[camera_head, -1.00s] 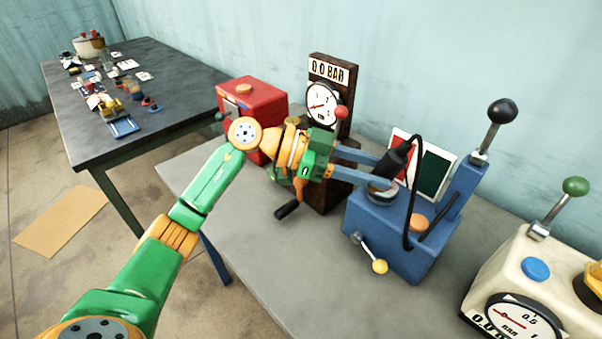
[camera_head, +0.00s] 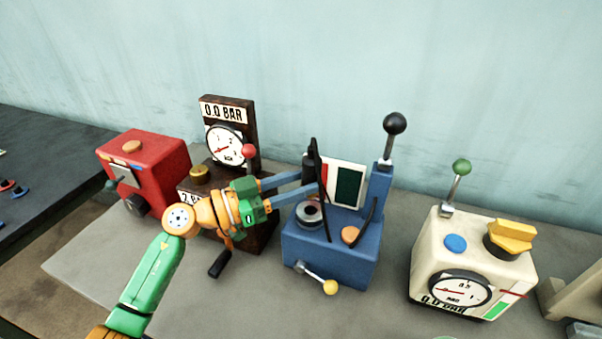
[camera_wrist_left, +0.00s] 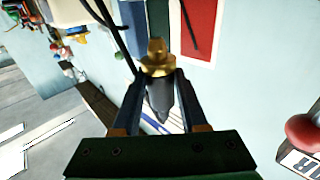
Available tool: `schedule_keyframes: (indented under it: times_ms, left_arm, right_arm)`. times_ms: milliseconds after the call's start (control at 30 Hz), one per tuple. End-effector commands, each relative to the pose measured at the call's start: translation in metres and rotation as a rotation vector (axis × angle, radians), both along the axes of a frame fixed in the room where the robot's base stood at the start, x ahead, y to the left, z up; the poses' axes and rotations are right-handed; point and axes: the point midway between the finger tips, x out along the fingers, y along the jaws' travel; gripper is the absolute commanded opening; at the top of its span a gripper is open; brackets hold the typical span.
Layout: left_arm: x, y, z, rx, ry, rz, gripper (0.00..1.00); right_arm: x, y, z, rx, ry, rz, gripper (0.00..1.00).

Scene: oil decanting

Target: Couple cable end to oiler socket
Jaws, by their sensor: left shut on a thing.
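My left gripper (camera_head: 309,184) is shut on a black cable end (camera_head: 313,160), held above the left part of the blue machine (camera_head: 335,253). In the left wrist view, the cable end (camera_wrist_left: 161,96) has a brass tip (camera_wrist_left: 157,58) and sits between the fingers. A thin black cable (camera_head: 325,205) hangs from it towards the blue machine. A grey round ring (camera_head: 308,214) on the machine's top lies just below the gripper, apart from the cable end. I cannot tell which fitting is the oiler socket. My right gripper is not in view.
A dark gauge stand (camera_head: 228,145) and a red box (camera_head: 150,165) stand to the left. A cream machine (camera_head: 470,255) with gauge and yellow knob stands to the right. A red-and-green panel (camera_head: 347,185) stands behind.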

Motion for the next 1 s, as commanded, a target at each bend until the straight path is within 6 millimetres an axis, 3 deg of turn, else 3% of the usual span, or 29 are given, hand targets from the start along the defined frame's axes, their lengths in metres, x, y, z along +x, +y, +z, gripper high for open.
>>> schedule_keyframes:
  times_ms: [33, 233, 1000]
  left_arm:
    - [0.000, 0.000, -0.010, 0.000, 0.000, 0.000, 0.00]
    - [0.000, 0.000, -0.024, -0.001, 0.000, 0.000, 0.00]
    - [0.000, 0.000, -0.024, 0.000, -0.001, 0.001, 0.00]
  right_arm:
    - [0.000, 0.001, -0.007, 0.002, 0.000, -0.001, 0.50]
    - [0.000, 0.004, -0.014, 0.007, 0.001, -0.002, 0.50]
    - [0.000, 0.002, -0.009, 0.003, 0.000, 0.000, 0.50]
